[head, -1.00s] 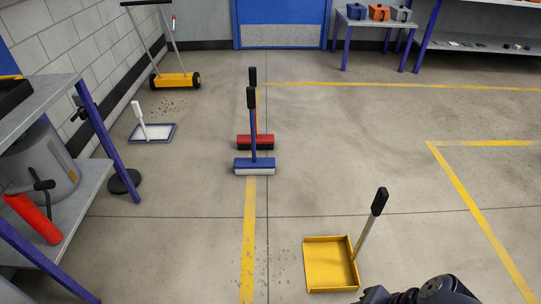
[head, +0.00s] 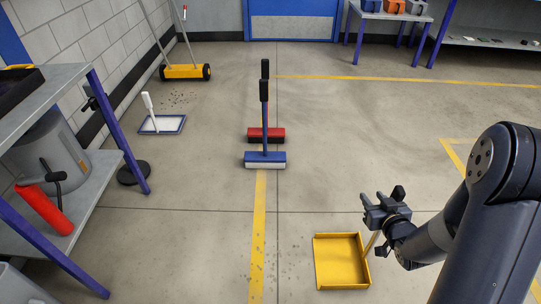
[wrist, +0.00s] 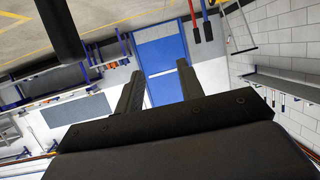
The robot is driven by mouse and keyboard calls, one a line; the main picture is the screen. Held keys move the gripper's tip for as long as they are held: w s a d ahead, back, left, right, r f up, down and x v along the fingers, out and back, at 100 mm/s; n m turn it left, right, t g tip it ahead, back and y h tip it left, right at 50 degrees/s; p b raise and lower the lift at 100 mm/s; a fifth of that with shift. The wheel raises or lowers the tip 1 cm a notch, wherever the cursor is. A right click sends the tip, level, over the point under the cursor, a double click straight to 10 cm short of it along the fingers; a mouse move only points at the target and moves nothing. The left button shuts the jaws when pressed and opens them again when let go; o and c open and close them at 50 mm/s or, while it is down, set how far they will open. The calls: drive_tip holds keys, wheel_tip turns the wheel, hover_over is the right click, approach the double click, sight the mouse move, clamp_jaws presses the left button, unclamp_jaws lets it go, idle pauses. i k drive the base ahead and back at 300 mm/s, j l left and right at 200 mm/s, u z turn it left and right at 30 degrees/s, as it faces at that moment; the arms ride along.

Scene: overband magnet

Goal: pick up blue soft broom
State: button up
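The blue broom (head: 265,160) stands upright on the floor, its blue head with pale bristles over the yellow line and its handle ending in a black grip (head: 264,90). A red broom (head: 266,134) stands close behind it, its handle mostly hidden. My gripper (head: 372,205) is in the air to the right of the blue broom and nearer to me, well apart from it. In the wrist view its two fingers (wrist: 158,88) are spread with nothing between them.
A yellow dustpan (head: 340,284) lies below my gripper, its handle partly hidden behind it. A white dustpan (head: 162,131) and yellow sweeper (head: 186,72) are at the back left. A shelf bench (head: 98,160) is on the left. Floor between gripper and broom is clear.

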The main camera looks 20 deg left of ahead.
sight(265, 160)
drive_tip(key=i+j, duration=0.15)
drive_tip(key=j, duration=0.35)
drive_tip(key=i+j+z, duration=0.1)
drive_tip(key=j, duration=0.35)
drive_tip(key=i+j, duration=0.15)
drive_tip(key=j, duration=0.35)
drive_tip(key=i+j+z, duration=0.1)
drive_tip(key=j, duration=0.4)
drive_tip(key=i+j, duration=0.15)
drive_tip(key=j, duration=0.35)
drive_tip(key=i+j, duration=0.2)
drive_tip(key=i+j+z, duration=0.1)
drive_tip(key=j, duration=0.3)
drive_tip(key=i+j, duration=0.2)
drive_tip(key=j, duration=0.1)
